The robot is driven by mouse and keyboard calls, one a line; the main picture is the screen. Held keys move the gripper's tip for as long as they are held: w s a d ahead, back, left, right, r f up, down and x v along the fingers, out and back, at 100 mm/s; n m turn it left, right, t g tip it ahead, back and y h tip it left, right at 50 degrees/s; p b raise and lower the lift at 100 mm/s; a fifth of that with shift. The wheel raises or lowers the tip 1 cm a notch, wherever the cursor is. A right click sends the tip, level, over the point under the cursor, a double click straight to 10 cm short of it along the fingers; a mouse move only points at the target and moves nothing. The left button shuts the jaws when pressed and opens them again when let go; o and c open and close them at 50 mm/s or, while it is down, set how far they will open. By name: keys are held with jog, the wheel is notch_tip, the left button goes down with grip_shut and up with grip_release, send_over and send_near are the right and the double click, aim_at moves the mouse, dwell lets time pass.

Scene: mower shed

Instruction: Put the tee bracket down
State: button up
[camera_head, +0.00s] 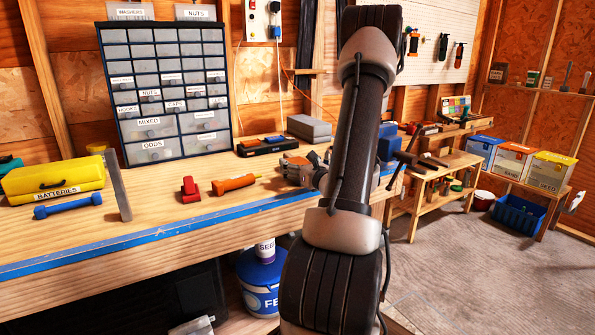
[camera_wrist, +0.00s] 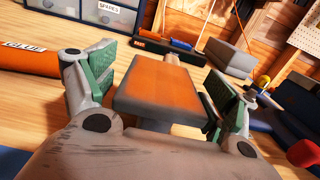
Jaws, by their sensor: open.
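The tee bracket, as I take it, is a block with an orange top and dark grey sides (camera_wrist: 158,85). In the wrist view it lies between the two fingers of my gripper (camera_wrist: 165,77), with a grey stem partly showing below its near edge. The green-padded fingers are spread on either side of it. I cannot tell whether a pad touches it. In the head view my gripper (camera_head: 296,168) is low over the workbench (camera_head: 160,212), partly hidden by my forearm, and the bracket is hard to make out there.
An orange glue tube (camera_head: 235,183) and a red object (camera_head: 190,189) lie left of my gripper. A dark box (camera_head: 262,146) and a grey block (camera_head: 309,128) sit behind it. A blue vise (camera_head: 388,142) stands to the right. The front bench strip is clear.

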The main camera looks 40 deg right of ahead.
jog(key=shift+c, duration=0.2)
jog(key=c, duration=1.4)
jog(key=shift+r, duration=0.1)
